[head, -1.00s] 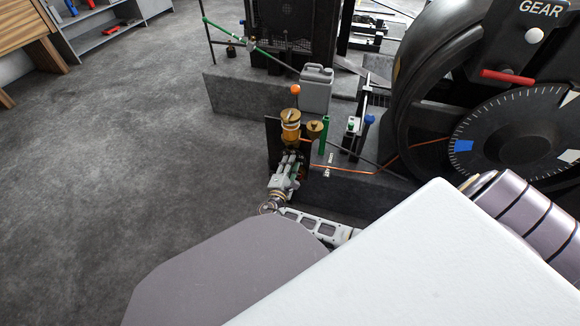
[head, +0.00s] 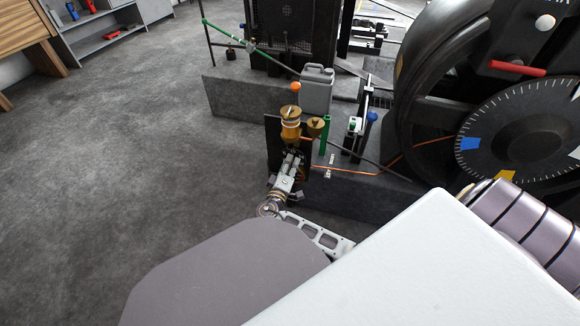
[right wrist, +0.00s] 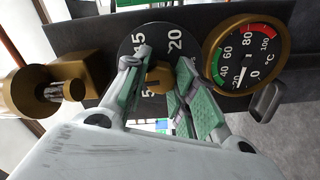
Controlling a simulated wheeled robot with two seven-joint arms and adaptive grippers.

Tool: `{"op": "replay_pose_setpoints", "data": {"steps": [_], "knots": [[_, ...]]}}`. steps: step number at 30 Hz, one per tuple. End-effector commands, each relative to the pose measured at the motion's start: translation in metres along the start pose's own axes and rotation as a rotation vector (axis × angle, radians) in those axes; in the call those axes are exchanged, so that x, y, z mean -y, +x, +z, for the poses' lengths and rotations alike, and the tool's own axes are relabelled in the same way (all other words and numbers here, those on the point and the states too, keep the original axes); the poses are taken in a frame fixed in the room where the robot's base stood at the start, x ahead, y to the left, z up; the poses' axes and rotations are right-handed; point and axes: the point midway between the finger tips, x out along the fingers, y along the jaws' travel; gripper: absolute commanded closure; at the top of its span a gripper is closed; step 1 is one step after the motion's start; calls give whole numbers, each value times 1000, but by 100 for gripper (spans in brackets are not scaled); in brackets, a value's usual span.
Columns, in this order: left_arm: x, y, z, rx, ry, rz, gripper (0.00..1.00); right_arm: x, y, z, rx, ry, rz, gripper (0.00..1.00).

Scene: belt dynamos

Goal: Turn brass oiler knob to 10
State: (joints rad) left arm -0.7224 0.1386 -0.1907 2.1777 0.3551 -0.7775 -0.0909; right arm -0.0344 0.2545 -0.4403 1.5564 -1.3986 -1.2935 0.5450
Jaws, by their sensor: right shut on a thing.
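The brass oiler knob (right wrist: 158,79) sits at the centre of a black dial (right wrist: 150,42) in the right wrist view. The numerals 5, 15 and 20 show on the dial; 10 is not readable, and I cannot tell where the knob points. My right gripper (right wrist: 157,82) is shut on the knob, its green-padded fingers on either side, covering part of the dial. In the head view, my right gripper (head: 291,162) is just below the brass oiler (head: 290,126), and the knob is hidden there. My left gripper is not in view.
A brass-rimmed temperature gauge (right wrist: 243,58) is close right of the dial, and a brass cup (right wrist: 28,90) is left. A green post (head: 325,135) and a grey canister (head: 316,90) stand near the oiler. A large black wheel (head: 430,120) is at right. Open floor lies left.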

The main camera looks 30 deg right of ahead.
Motion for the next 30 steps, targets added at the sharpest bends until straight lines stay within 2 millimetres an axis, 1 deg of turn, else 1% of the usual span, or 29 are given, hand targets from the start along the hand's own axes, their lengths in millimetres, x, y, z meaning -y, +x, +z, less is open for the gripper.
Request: {"op": "replay_pose_setpoints", "data": {"steps": [1, 7, 19, 20, 24, 30], "knots": [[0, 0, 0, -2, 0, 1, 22, 1, 0, 4, 7, 13, -1, 97], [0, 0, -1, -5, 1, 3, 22, 2, 0, 4, 6, 55, -1, 97], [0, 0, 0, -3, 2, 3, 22, 2, 0, 4, 7, 60, -1, 97], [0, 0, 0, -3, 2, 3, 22, 2, 0, 4, 7, 60, -1, 70], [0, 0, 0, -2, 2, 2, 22, 2, 0, 3, 5, 61, -1, 52], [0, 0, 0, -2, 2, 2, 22, 1, 0, 2, 3, 62, -1, 51]]}}
